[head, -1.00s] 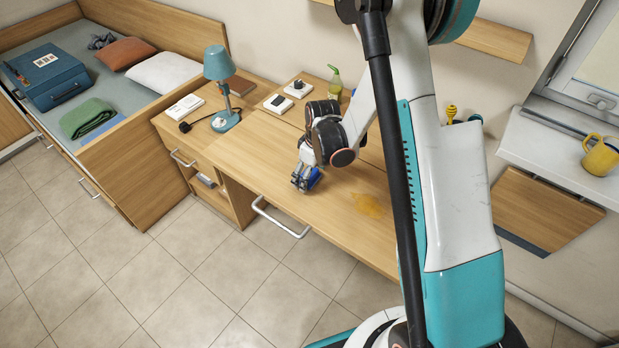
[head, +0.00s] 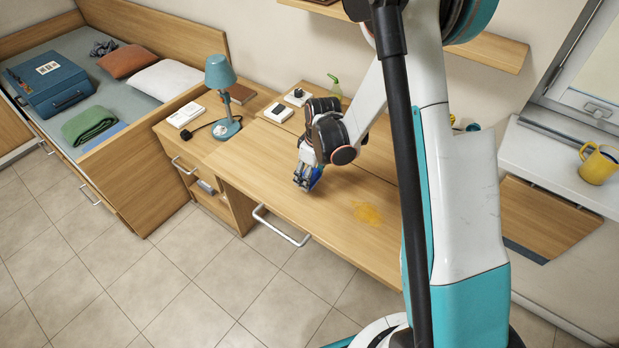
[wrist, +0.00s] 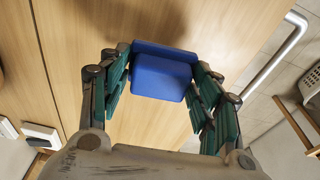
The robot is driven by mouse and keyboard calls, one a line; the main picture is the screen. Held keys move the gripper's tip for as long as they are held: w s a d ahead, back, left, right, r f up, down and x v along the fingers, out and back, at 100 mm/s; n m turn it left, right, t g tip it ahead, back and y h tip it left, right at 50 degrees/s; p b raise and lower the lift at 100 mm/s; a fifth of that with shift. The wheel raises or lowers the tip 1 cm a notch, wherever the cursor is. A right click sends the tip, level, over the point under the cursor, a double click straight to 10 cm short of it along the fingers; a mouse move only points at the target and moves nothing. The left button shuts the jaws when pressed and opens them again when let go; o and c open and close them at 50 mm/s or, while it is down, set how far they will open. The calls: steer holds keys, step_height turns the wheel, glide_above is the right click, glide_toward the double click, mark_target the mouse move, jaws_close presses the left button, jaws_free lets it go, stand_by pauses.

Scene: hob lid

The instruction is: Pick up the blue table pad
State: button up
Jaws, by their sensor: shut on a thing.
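The blue table pad (wrist: 162,76) is a small blue block between the two green-padded fingers of my gripper (wrist: 165,78) in the wrist view. My gripper is shut on it. In the head view the blue pad (head: 315,175) shows partly behind the fingers of my gripper (head: 304,180), over the wooden desk (head: 260,180). In the wrist view a shadow lies on the wood beyond the pad, and the pad looks a little above the surface. The exact gap cannot be told.
An orange-yellow stain (head: 367,213) lies on the desk right of my gripper. A teal lamp (head: 221,90) stands to the left. A drawer handle (head: 281,226) juts from the front edge.

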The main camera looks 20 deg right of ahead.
step_height(320, 180, up, 16)
steer(key=p, duration=0.4)
steer(key=shift+r, duration=0.2)
